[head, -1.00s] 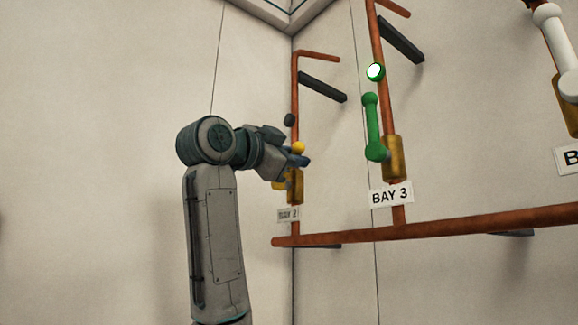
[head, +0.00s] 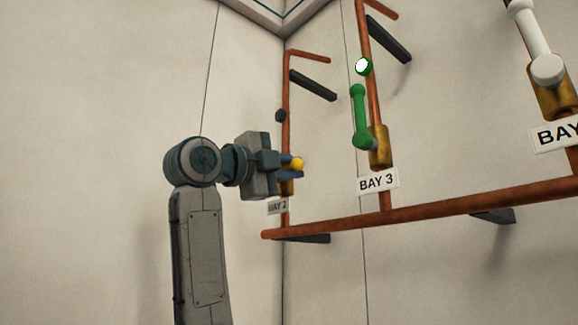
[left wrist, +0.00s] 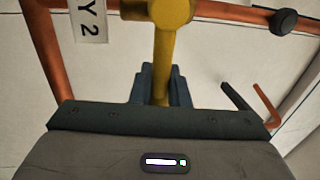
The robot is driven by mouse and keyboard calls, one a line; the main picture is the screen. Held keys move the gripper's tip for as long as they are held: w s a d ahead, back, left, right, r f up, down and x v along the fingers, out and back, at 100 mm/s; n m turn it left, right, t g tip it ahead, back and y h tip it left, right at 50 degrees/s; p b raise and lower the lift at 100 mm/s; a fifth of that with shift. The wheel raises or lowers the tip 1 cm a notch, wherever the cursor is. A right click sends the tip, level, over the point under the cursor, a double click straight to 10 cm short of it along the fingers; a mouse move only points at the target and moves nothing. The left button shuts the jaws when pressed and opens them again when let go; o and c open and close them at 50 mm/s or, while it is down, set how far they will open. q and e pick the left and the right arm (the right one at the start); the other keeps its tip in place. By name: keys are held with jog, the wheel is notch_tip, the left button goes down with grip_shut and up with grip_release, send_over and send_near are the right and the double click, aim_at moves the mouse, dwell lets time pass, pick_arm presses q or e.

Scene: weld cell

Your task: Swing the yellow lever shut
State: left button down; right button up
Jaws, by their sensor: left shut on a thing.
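The yellow lever (head: 298,163) is on the BAY 2 valve, its round yellow end showing just past my left gripper (head: 290,162). In the left wrist view the yellow lever (left wrist: 164,50) runs from its hub at the top down between the two fingers of the left gripper (left wrist: 161,88). The left gripper is shut on it. The brass valve body (head: 287,187) is partly hidden behind the gripper. My right gripper is not in view.
The BAY 2 label (head: 277,207) hangs below, and a dark round lamp (head: 281,115) is above. To the right, BAY 3 has an upright green lever (head: 360,118) and a lit lamp (head: 363,66). A copper pipe (head: 430,211) runs along below; a white lever (head: 530,40) is far right.

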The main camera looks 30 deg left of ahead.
pick_arm(q)
jog(key=shift+f, duration=0.15)
dwell(0.3)
jog(key=c, duration=1.4)
grip_release()
jog(key=shift+w, duration=0.1)
jog(key=shift+c, duration=0.2)
jog(key=shift+s+a+f+b, duration=0.15)
jog(key=shift+s+a+b, duration=0.05)
jog(key=shift+s+b, duration=0.25)
jog(key=b+v, duration=0.4)
jog(key=v, duration=0.6)
jog(key=shift+w, duration=0.15)
